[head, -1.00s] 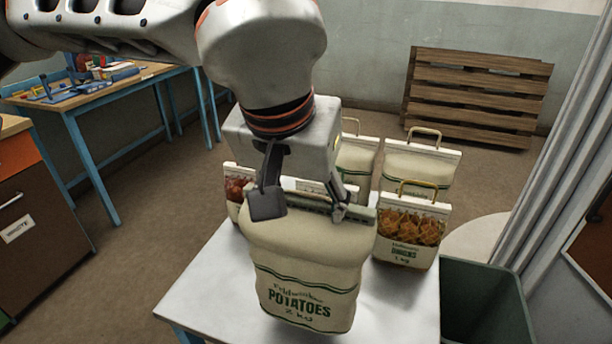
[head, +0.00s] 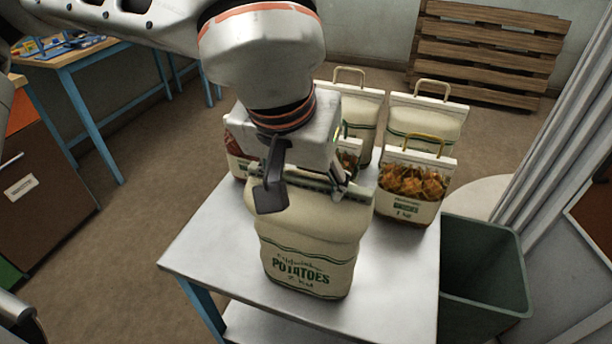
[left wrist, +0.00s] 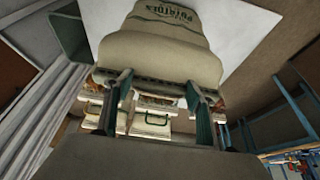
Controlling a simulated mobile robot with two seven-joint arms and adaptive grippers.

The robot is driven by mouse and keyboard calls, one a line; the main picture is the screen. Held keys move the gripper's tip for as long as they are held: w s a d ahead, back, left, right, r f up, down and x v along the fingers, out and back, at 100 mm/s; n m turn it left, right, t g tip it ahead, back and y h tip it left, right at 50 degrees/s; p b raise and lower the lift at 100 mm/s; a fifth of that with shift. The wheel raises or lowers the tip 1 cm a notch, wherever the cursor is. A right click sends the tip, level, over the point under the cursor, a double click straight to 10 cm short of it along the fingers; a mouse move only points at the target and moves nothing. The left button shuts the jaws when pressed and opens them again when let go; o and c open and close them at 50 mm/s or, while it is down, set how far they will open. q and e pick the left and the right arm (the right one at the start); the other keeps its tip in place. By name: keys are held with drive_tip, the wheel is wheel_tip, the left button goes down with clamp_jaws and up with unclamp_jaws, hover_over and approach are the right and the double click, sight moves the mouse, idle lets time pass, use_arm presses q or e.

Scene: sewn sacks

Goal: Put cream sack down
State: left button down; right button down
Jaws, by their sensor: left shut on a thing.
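The cream sack (head: 308,240), printed "POTATOES" in green, is upright at the front of the white table (head: 215,250). My left gripper (head: 310,190) is shut on its top edge from above. The sack's lower edge is close to the tabletop; I cannot tell whether it touches. In the left wrist view the sack (left wrist: 160,50) hangs between the fingers of my left gripper (left wrist: 160,100), with the white tabletop beyond it. My right gripper is not in view.
Behind the sack stand two more cream sacks (head: 425,120) and a windowed sack of orange-brown contents (head: 410,190). Another windowed sack (head: 240,150) is partly hidden by my gripper. A grey-green bin (head: 485,265) stands right of the table. The table's front left is clear.

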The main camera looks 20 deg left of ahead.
use_arm(q)
drive_tip(key=shift+w+r, duration=0.1)
drive_tip(key=shift+r, duration=0.1)
drive_tip(key=c, duration=0.8)
unclamp_jaws()
drive_tip(key=shift+s+f, duration=0.15)
drive_tip(key=shift+s, duration=0.05)
drive_tip(key=shift+r, duration=0.2)
drive_tip(key=p+v, duration=0.2)
drive_tip(key=v, duration=0.9)
drive_tip(key=shift+s+r, duration=0.2)
drive_tip(key=shift+r, duration=0.1)
